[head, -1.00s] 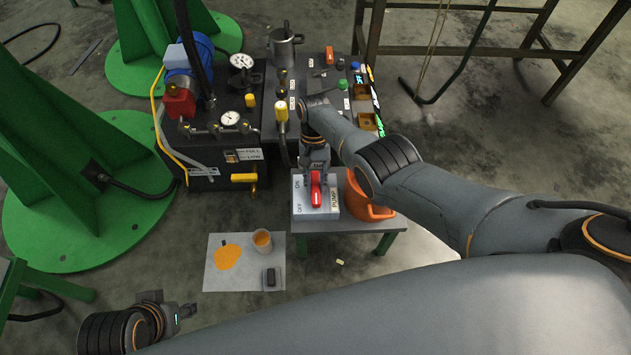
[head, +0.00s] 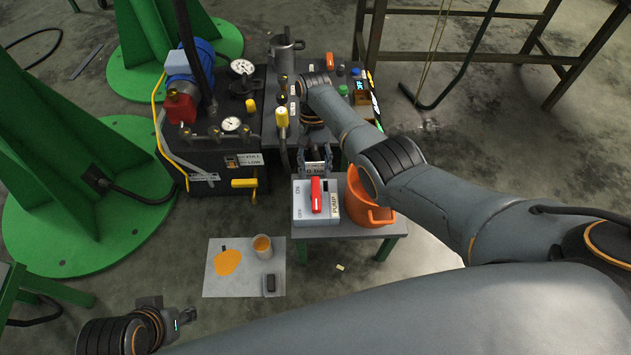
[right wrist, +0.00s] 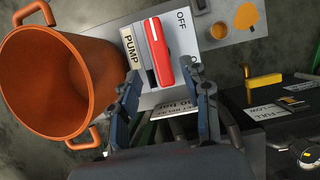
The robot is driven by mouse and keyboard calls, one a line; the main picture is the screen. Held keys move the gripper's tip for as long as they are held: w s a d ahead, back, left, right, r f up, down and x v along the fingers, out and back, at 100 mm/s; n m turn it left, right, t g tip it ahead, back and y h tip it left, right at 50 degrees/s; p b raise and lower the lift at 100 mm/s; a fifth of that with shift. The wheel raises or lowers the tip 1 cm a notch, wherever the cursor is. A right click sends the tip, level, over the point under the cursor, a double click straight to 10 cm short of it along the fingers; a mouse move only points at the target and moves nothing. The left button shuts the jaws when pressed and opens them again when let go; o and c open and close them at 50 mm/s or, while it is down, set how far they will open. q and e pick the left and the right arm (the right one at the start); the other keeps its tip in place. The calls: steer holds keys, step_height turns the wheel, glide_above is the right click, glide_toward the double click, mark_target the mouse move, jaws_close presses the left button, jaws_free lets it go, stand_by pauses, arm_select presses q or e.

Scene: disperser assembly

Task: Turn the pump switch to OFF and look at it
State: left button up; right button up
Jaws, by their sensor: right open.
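The pump switch is a light grey box (head: 304,214) with a red lever (head: 316,195), on a small table in the head view. Its ON label is at the far left corner and OFF at the near left. In the right wrist view the red lever (right wrist: 158,50) lies between the PUMP label and OFF. I cannot tell for sure which setting it is at. My right gripper (head: 316,168) is open and empty at the box's far edge. Its fingers (right wrist: 168,92) are spread around the lever's near end in the wrist view, apparently apart from it. My left gripper (head: 184,318) hangs at lower left, jaws unclear.
An orange pot (head: 370,212) stands right beside the switch box, close to my right gripper. A black tank unit (head: 215,175) with gauges and a yellow-handled valve (head: 245,183) is to the left. A sheet (head: 215,285) with an orange spill and cup lies on the floor.

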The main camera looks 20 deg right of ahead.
steer(key=v, duration=0.5)
stand_by(0.5)
